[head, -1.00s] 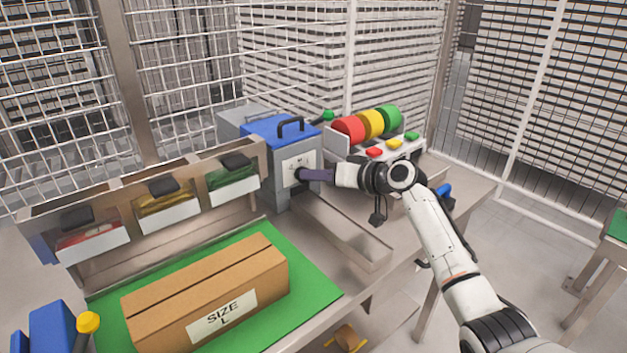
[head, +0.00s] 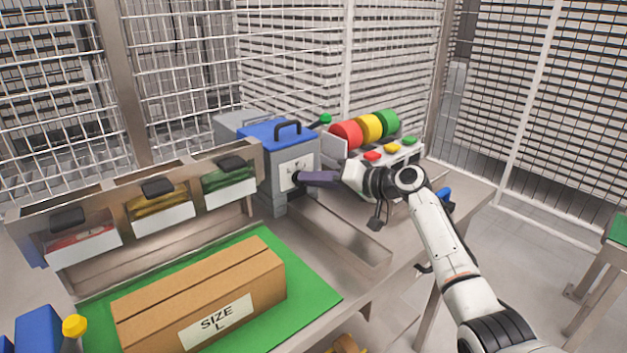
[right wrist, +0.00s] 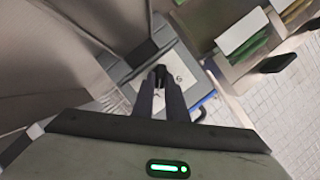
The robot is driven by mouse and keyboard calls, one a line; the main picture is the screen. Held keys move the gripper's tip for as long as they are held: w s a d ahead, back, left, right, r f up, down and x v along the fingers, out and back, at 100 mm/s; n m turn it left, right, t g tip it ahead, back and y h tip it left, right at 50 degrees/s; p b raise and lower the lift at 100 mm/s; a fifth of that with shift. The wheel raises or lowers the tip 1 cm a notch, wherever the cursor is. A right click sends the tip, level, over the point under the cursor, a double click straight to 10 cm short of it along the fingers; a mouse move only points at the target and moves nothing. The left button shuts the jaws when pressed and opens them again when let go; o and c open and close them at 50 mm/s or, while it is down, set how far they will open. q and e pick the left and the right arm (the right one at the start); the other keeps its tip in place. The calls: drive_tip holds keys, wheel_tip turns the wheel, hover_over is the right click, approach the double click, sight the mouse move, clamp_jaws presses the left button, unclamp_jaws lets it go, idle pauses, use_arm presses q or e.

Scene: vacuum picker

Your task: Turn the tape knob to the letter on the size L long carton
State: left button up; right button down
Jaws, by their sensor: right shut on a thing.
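The long cardboard carton (head: 200,290) lies on a green mat (head: 305,288) and has a white label reading SIZE L (head: 216,321). The tape machine (head: 270,150), grey with a blue top, stands behind it to the right. Its front has a white dial plate (head: 291,172), whose letters are too small to read. My right gripper (head: 302,178) is at this plate, shut on the dark tape knob. In the right wrist view the fingers (right wrist: 160,88) close around the black knob (right wrist: 159,72) in front of the white plate. My left gripper is not in view.
A rack with red, yellow and green packets (head: 145,205) stands behind the mat. Red, yellow and green rolls (head: 369,127) and coloured buttons stand right of the machine. An empty metal chute (head: 340,235) runs below my right gripper. A blue item with a yellow top is at lower left.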

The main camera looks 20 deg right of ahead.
drive_tip(key=c, duration=1.8)
unclamp_jaws()
drive_tip(key=shift+o, duration=0.2)
drive_tip(key=v, duration=1)
drive_tip(key=shift+b, duration=0.45)
drive_tip(key=shift+s+d, duration=0.1)
drive_tip(key=shift+s, duration=0.05)
